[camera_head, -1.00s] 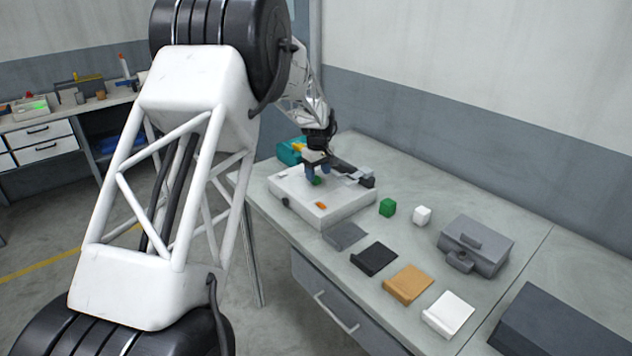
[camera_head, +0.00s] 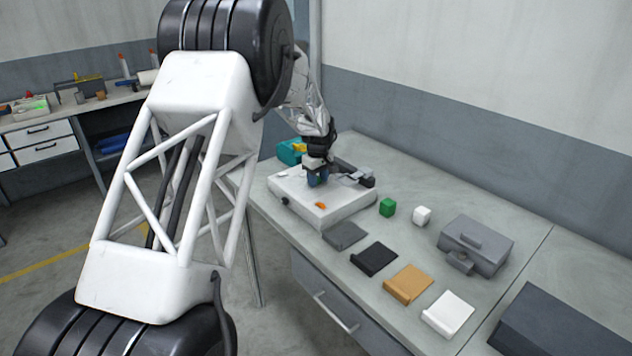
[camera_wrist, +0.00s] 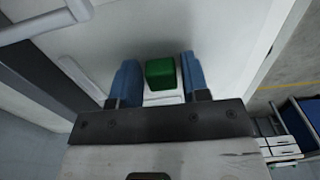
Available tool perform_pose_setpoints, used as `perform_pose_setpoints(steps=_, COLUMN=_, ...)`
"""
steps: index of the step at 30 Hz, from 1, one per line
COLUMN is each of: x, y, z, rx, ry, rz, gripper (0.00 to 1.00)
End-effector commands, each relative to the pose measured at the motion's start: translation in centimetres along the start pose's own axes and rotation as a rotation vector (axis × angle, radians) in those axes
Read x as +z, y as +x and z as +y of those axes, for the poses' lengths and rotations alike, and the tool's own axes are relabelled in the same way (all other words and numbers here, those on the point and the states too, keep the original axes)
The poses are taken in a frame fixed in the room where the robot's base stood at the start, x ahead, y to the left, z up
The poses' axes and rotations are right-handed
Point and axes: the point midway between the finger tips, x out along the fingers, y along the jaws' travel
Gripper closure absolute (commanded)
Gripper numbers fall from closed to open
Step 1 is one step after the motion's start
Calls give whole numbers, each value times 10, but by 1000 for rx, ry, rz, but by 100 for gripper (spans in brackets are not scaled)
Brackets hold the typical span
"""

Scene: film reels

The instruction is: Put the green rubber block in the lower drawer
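My gripper (camera_head: 317,177) is over the white flat machine on the bench, pointing down. In the wrist view, its two blue fingers (camera_wrist: 157,75) stand on either side of a green block (camera_wrist: 160,73), with a narrow gap seeming to show on each side. In the head view the fingers hide that block. A second green block (camera_head: 387,207) stands on the bench, right of the machine. A grey drawer front (camera_head: 318,290) with a pale handle is below the bench top and looks closed.
The white machine (camera_head: 345,205) has a dark arm and an orange part on top. A white block (camera_head: 421,215), a grey case (camera_head: 476,246) and several flat pads, including a black one (camera_head: 374,258), lie nearby. The bench's back right is clear.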

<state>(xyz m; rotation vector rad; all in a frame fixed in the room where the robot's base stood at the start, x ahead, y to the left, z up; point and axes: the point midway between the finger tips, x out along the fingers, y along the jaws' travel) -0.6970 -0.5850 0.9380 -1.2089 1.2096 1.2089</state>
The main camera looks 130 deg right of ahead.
Motion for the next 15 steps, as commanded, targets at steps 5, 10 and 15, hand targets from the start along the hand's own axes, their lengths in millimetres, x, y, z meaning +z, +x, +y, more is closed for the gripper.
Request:
perform_pose_setpoints(steps=5, x=0, y=0, z=0, rx=0, ry=0, rz=0, gripper=86)
perform_pose_setpoints(steps=10, x=0, y=0, z=0, rx=0, ry=0, rz=0, gripper=95)
perform_pose_setpoints(steps=15, x=0, y=-1, z=0, rx=0, ry=0, rz=0, gripper=95)
